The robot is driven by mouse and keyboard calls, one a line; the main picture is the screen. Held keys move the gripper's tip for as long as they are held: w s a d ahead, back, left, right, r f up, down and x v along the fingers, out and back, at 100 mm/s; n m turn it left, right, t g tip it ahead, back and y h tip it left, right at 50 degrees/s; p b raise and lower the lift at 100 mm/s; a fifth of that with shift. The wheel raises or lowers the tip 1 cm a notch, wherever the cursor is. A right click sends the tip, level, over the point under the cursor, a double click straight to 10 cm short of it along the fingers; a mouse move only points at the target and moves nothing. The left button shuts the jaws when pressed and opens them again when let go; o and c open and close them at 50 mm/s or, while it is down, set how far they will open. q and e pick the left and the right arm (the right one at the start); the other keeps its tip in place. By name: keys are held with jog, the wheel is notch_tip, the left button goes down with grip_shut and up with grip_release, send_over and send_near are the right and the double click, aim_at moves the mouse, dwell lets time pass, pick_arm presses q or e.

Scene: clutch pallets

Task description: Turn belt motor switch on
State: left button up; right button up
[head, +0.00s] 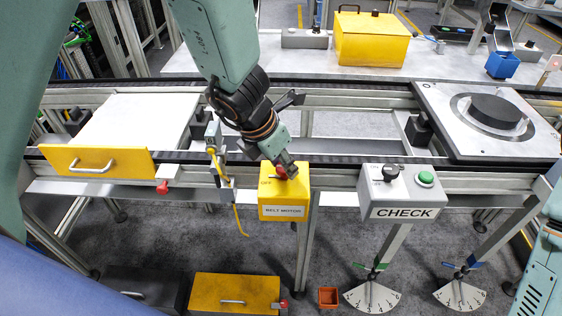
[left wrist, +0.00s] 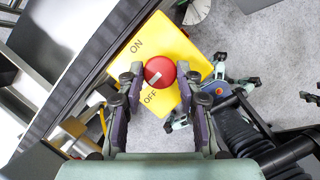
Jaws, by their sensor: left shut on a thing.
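The yellow belt motor switch box (head: 284,205) is mounted on the front rail of the conveyor, labelled BELT MOTOR. Its round red knob (left wrist: 160,72) shows in the left wrist view, with ON and OFF printed on the yellow face. A white mark on the knob points down-left, toward the OFF side. My left gripper (head: 284,170) is at the top of the box; in the left wrist view its fingers (left wrist: 159,80) are shut on the knob, one on each side. In the head view the gripper hides most of the knob. My right gripper is not in view.
A grey CHECK box (head: 398,206) with a black knob and green button is right of the switch. A yellow-fronted drawer (head: 65,160) is at the left. A plate with a dark disc (head: 500,112) sits on the conveyor at right. Dial gauges (head: 371,298) stand below.

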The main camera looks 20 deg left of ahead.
pick_arm(q)
jog(key=shift+c, duration=1.2)
jog(key=m+g+h+p, duration=0.1)
jog(key=m+p, duration=0.2)
jog(key=shift+a+m, duration=0.15)
jog(key=shift+m, duration=0.25)
jog(key=m+g+p, duration=0.1)
jog(key=m+p, duration=0.2)
jog(key=m+g+h+p, duration=0.1)
jog(key=m+p, duration=0.2)
jog(key=shift+w, duration=0.15)
jog(key=shift+w+m+g+p, duration=0.1)
jog(key=shift+m+g+p, duration=0.4)
jog(key=shift+m, duration=0.6)
jog(key=shift+m+g, duration=0.3)
jog(key=shift+m, duration=0.6)
jog(key=shift+w+f+m+g+p, duration=0.15)
jog(key=shift+m+g, duration=0.25)
jog(key=shift+m, duration=0.65)
jog(key=shift+m+g+p, duration=0.15)
jog(key=shift+m+g, duration=0.25)
jog(key=shift+m, duration=0.65)
